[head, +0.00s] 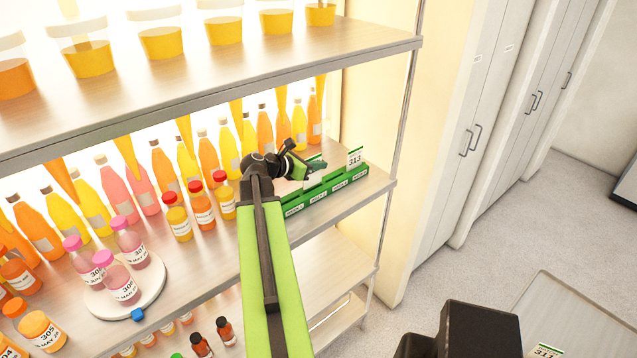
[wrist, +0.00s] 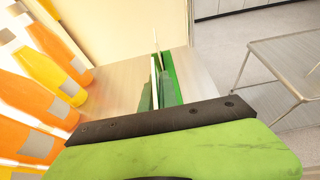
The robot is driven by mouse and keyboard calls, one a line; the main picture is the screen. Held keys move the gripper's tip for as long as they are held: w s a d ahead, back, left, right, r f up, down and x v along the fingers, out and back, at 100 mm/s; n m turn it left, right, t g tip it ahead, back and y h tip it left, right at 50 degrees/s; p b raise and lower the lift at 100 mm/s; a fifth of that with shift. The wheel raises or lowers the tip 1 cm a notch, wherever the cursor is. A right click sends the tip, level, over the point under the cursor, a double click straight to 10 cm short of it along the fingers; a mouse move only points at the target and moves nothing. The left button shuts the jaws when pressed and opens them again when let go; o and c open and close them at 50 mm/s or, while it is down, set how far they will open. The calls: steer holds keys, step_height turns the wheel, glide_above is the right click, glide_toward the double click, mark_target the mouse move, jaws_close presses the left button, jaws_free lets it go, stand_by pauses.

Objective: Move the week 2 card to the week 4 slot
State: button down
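A long green card rack (head: 330,188) with several labelled slots stands at the right front of the middle shelf; it also shows in the wrist view (wrist: 171,82). My gripper (head: 314,170) is over its middle part, near the week 2 label. That card is mostly hidden in the head view. A card reading 313 (head: 355,157) stands upright at the rack's right end, near the last label. The small labels are hard to read.
Juice bottles (head: 207,158) line the back of the shelf. Red-capped bottles (head: 202,203) stand left of the rack. A round white turntable (head: 150,283) holds pink-capped bottles. The upper shelf (head: 300,62) is overhead. Bare shelf shows right of the rack.

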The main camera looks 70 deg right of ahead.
mark_target(318, 183)
steer(key=shift+f+b, duration=2.3)
steer(key=shift+f, duration=0.05)
steer(key=c, duration=1.6)
jaws_free()
steer(key=shift+c, duration=0.2)
steer(key=shift+r+p, duration=0.3)
steer(key=shift+r, duration=0.05)
steer(key=p+v, duration=0.4)
steer(key=v, duration=0.8)
steer(key=shift+p, duration=0.35)
